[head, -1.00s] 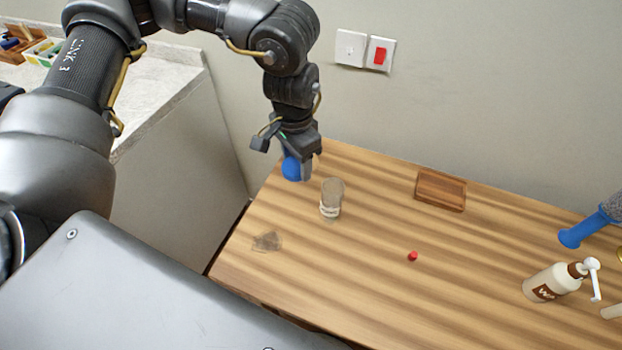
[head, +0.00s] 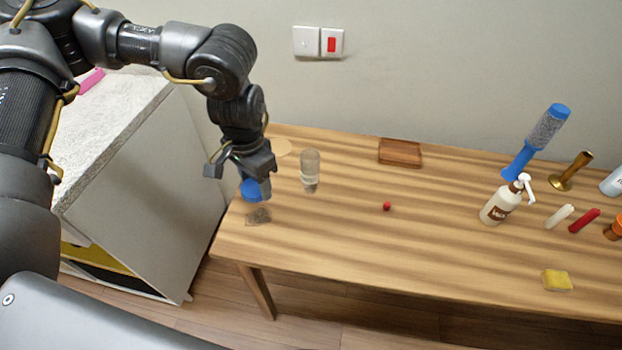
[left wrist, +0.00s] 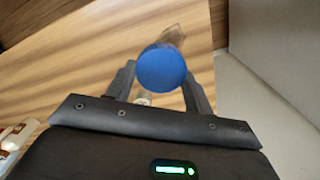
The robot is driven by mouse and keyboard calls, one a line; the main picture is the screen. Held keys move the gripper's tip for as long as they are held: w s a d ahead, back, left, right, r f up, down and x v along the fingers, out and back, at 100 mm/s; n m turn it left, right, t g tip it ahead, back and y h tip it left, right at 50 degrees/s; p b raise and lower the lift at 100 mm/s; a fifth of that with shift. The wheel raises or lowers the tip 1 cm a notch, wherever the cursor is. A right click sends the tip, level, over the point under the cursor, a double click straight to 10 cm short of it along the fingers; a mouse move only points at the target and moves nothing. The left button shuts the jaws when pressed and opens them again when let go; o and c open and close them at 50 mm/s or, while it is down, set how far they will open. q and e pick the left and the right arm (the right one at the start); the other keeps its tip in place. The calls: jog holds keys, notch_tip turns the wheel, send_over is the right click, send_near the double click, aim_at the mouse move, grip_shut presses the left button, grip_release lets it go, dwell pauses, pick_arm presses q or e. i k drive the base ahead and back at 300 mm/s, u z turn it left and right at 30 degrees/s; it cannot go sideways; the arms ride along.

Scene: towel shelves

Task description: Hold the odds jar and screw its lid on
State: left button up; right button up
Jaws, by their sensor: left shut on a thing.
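The jar, a clear glass one (head: 310,172), stands upright on the wooden table, with a pale band around its lower part and no lid on its top. My left gripper (head: 256,190) is shut on a round blue thing (head: 251,189), seemingly the lid, and holds it to the left of the jar, apart from it. In the left wrist view the blue lid (left wrist: 161,68) sits between the two fingers (left wrist: 160,85) and hides much of what lies behind it. My right gripper is not in view.
A thin see-through grey piece (head: 258,216) lies near the table's left end. A small red ball (head: 387,206) and a wooden tray (head: 400,152) lie right of the jar. A pump bottle (head: 501,203), candles and a yellow sponge (head: 557,280) are farther right. The middle front is clear.

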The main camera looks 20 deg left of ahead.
aim_at(309, 158)
jog(key=z, duration=2.4)
jog(key=k, duration=1.1)
jog(key=u, duration=1.9)
